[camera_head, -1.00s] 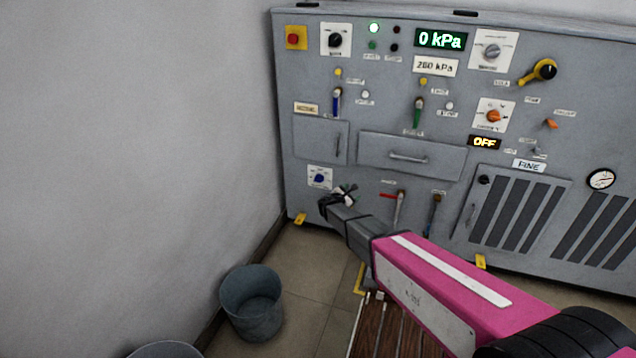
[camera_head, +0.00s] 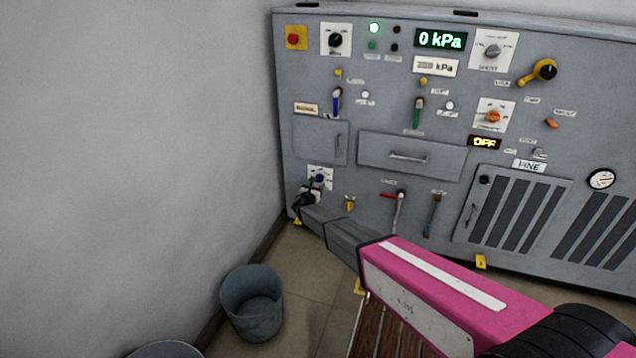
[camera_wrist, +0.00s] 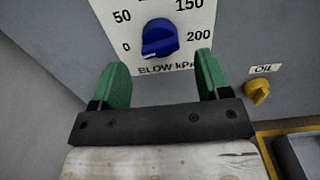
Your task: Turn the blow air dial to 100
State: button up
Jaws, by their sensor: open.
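The blow air dial (camera_wrist: 160,38) is a blue knob on a white plate (camera_wrist: 205,12) marked BLOW kPa, with 0, 50, 150 and 200 readable. The 100 mark is cut off above the wrist view. Its grip ridge slants from lower left to upper right; I cannot tell which end points. In the head view the dial (camera_head: 319,178) is low on the panel's left side. My gripper (camera_wrist: 161,62) is open and empty, its green fingers on either side below the dial, apart from it. In the head view my gripper (camera_head: 304,196) is just below and left of the dial.
A yellow OIL knob (camera_wrist: 257,91) is to the right of the dial. A red-handled lever (camera_head: 400,198) is further right on the grey panel. A drawer (camera_head: 410,156) is above right. A wall (camera_head: 140,150) is close on the left, with a grey bin (camera_head: 252,310) on the floor.

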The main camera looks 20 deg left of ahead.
aim_at(318, 181)
jog(key=w, duration=0.4)
jog(key=shift+w, duration=0.2)
jog(key=c, duration=0.9)
